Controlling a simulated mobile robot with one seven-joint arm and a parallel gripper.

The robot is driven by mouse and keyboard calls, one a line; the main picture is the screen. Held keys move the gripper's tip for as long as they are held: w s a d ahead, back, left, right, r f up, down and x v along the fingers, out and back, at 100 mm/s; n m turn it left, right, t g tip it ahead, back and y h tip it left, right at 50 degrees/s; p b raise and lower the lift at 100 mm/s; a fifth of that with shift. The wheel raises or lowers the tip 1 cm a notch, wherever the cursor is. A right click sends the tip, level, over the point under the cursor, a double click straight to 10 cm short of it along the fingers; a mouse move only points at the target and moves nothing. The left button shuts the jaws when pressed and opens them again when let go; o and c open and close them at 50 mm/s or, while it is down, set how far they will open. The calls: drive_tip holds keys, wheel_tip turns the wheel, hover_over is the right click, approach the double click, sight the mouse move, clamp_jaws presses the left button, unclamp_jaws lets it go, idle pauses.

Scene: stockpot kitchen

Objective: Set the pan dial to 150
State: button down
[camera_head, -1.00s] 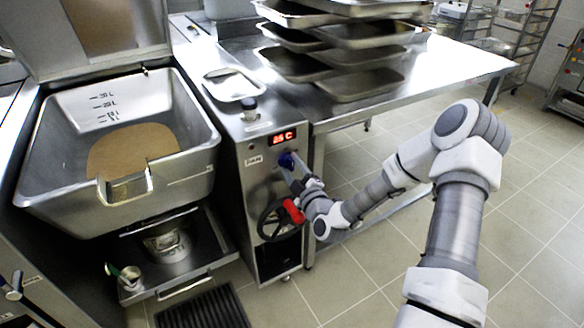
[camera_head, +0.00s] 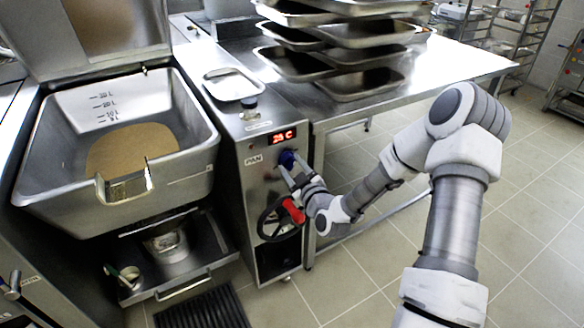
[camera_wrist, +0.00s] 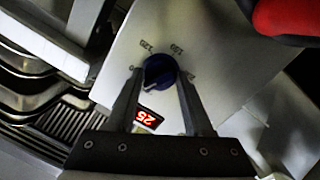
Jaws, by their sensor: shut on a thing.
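The pan dial (camera_head: 287,158) is a small blue knob on the steel front panel, under a red display (camera_head: 283,136) that reads 25 C. A "PAN" label is left of the dial. In the wrist view the dial (camera_wrist: 160,71) is a dark blue round knob with printed numbers around it, among them 0 and 120; the others are hard to read. My gripper (camera_head: 292,172) reaches the dial from the front right. In the wrist view my gripper (camera_wrist: 158,80) has one finger on each side of the knob and is shut on it.
A black handwheel with a red handle (camera_head: 293,211) sits just below my gripper. The large tilting pan (camera_head: 190,165) with brown contents is at the left. A steel table (camera_head: 440,75) with stacked trays (camera_head: 360,84) stands behind. The tiled floor at right is free.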

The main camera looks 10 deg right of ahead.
drive_tip(key=m, duration=0.3)
drive_tip(key=m+g, duration=0.1)
drive_tip(key=m, duration=0.2)
drive_tip(key=shift+m+y, duration=0.3)
drive_tip(key=m, duration=0.3)
drive_tip(key=shift+d+r+y+p, duration=0.1)
drive_tip(key=shift+y+p, duration=0.2)
drive_tip(key=m+p, duration=0.1)
drive_tip(key=m, duration=0.3)
drive_tip(key=shift+y, duration=0.4)
drive_tip(key=m, duration=0.3)
drive_tip(key=shift+d+m+y+p, duration=0.1)
drive_tip(key=shift+m+y+p, duration=0.2)
drive_tip(key=shift+p, duration=0.1)
drive_tip(key=m, duration=0.3)
drive_tip(key=shift+y, duration=0.4)
drive_tip(key=m, duration=0.4)
drive_tip(key=shift+f, duration=0.2)
drive_tip(key=shift+m+y+b, duration=0.3)
drive_tip(key=shift+m+b, duration=0.5)
drive_tip(key=shift+m, duration=0.8)
drive_tip(key=shift+w+r, duration=0.1)
